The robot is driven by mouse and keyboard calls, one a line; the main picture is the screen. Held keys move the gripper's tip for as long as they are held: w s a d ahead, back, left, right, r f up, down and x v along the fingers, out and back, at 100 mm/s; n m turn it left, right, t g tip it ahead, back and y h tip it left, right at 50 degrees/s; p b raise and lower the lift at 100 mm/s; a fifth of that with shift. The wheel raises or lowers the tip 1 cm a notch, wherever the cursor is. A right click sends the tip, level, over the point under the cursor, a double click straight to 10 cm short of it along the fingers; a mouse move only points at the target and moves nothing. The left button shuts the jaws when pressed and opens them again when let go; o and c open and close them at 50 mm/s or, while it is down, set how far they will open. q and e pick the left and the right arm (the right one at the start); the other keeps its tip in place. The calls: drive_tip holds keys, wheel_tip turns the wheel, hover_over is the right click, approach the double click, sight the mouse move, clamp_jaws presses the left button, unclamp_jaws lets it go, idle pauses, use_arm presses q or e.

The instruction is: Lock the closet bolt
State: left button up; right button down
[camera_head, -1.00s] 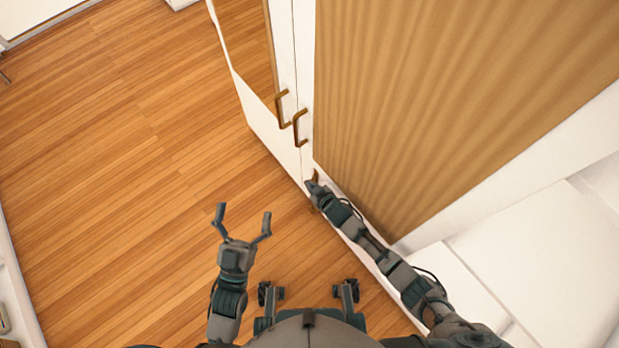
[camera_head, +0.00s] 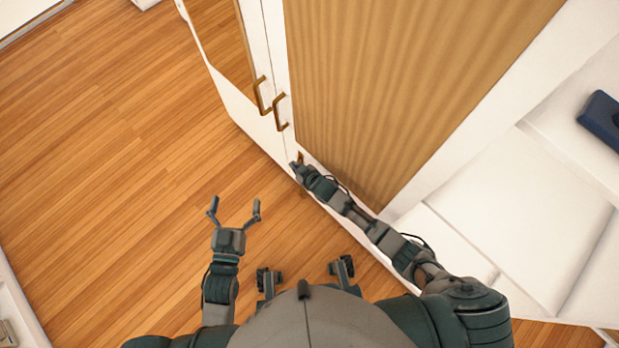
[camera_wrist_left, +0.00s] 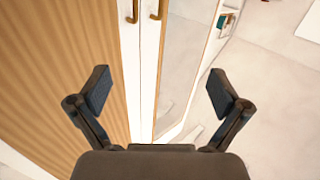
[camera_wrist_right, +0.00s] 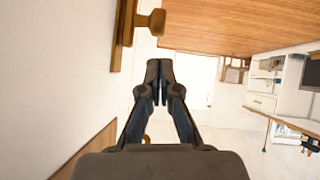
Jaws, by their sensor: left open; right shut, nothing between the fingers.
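The brass bolt (camera_wrist_right: 124,32) is mounted on the white closet door, with its knob (camera_wrist_right: 151,22) sticking out, at the upper left of the right wrist view. In the head view a small part of the bolt (camera_head: 301,156) shows at the tip of my right gripper (camera_head: 296,165). My right gripper (camera_wrist_right: 160,65) is shut and empty, close to the knob with a small gap in the picture; I cannot tell contact. My left gripper (camera_head: 234,205) is open and empty over the floor, away from the closet. It also shows open in the left wrist view (camera_wrist_left: 158,90).
The closet has two brass handles (camera_head: 263,95) (camera_head: 281,112), a ribbed wooden panel (camera_head: 400,80) and a mirror panel (camera_head: 220,35). White shelves or steps (camera_head: 500,225) stand at the right, with a dark blue object (camera_head: 602,122). The wooden floor (camera_head: 110,150) at left is clear.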

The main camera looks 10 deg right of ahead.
use_arm(q)
drive_tip(key=s+a+f+g+y+p, duration=0.3)
drive_tip(key=s+a+f+g+p, duration=0.1)
drive_tip(key=s+f+g, duration=0.5)
drive_tip(key=shift+s+a+f+g, duration=0.3)
drive_tip(key=shift+f+g, duration=0.2)
drive_tip(key=shift+f, duration=0.2)
use_arm(e)
drive_tip(key=v, duration=1)
drive_tip(key=shift+r, duration=0.25)
use_arm(q)
drive_tip(key=shift+d, duration=0.2)
use_arm(e)
drive_tip(key=shift+d, duration=0.2)
